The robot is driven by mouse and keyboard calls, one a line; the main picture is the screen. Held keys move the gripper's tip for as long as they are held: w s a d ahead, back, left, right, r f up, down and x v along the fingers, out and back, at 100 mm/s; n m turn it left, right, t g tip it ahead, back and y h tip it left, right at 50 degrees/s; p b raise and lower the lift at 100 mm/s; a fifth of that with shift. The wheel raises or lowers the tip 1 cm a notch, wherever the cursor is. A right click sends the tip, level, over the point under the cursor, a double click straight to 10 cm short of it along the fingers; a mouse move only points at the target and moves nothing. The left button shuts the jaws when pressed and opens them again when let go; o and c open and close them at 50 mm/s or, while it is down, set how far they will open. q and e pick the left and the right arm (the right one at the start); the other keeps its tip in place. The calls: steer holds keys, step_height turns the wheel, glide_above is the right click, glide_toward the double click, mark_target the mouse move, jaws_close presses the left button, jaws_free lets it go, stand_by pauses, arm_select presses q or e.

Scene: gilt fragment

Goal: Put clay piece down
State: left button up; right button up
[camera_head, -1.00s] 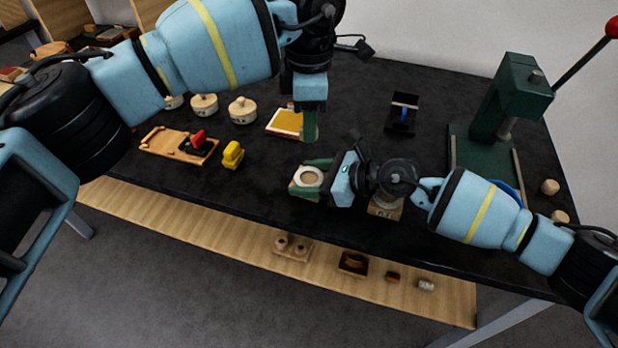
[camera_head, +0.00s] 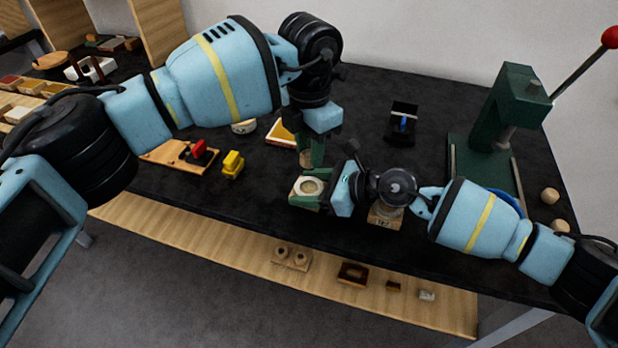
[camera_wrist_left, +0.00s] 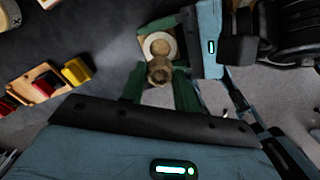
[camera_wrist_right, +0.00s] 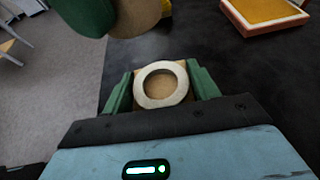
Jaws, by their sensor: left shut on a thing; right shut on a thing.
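The clay piece (camera_wrist_left: 159,71) is a small tan-brown cylinder, gripped between the green fingers of my left gripper (camera_wrist_left: 160,88). In the head view my left gripper (camera_head: 311,153) points down just behind and above the block, and the clay piece shows only partly. My right gripper (camera_head: 318,188) is shut on a square wooden block with a pale round ring (camera_wrist_right: 162,85) on top, its green fingers at the block's sides. In the right wrist view the clay piece (camera_wrist_right: 135,15) hangs above the far side of the ring, apart from it.
A green press (camera_head: 500,120) with a red-knobbed lever stands at the right. Another block (camera_head: 385,217) sits below my right wrist. A yellow-filled tray (camera_head: 281,132), a yellow block (camera_head: 232,164) and a wooden board (camera_head: 165,155) lie left.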

mark_target(309, 189)
arm_select(q)
steer(key=shift+f, duration=3.75)
steer(key=shift+f, duration=0.1)
steer(key=o, duration=0.7)
step_height(309, 189, up, 12)
steer(key=shift+r, duration=0.15)
arm_select(e)
steer(key=o, duration=1.1)
